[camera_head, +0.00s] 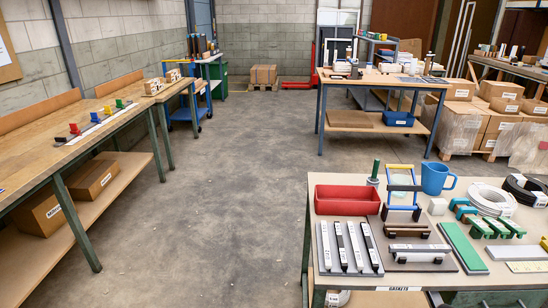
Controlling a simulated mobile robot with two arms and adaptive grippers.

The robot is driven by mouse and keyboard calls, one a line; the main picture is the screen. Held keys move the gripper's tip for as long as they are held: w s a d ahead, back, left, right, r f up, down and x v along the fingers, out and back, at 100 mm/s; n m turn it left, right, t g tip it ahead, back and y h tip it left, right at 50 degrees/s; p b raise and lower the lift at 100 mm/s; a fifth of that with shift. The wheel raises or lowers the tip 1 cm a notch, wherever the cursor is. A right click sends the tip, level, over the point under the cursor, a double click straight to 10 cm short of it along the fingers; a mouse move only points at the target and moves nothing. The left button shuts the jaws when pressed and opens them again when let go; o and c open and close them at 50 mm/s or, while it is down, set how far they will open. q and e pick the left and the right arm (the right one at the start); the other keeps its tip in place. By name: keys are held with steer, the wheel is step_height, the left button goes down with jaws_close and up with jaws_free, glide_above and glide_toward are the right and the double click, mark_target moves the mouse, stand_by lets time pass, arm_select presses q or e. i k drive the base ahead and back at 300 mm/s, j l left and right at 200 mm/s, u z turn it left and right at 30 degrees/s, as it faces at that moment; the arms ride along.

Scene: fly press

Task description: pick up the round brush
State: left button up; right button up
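I cannot pick out a round brush for certain in the head view. A small upright thing with a green top (375,170) stands behind the red tray (347,200) on the near right table (306,262); it is too small to tell whether it is a brush. Dark upright things (203,43) stand in a group on a far cart at the back left, also too small to make out. Neither of my grippers shows in this view.
A blue jug (437,179), a white coil (490,199), green blocks (497,228) and flat bars crowd the near table. A long bench (40,163) runs along the left wall. Another table (385,77) stands at the back. The concrete floor (220,200) between them is clear.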

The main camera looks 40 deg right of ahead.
mark_target(373, 177)
steer(key=i+j, duration=0.1)
steer(key=i, duration=0.95)
steer(key=i+z, duration=0.35)
steer(key=i+j+z, duration=0.1)
steer(key=z, duration=0.3)
steer(key=i+j+z, duration=0.2)
steer(key=i+z, duration=0.15)
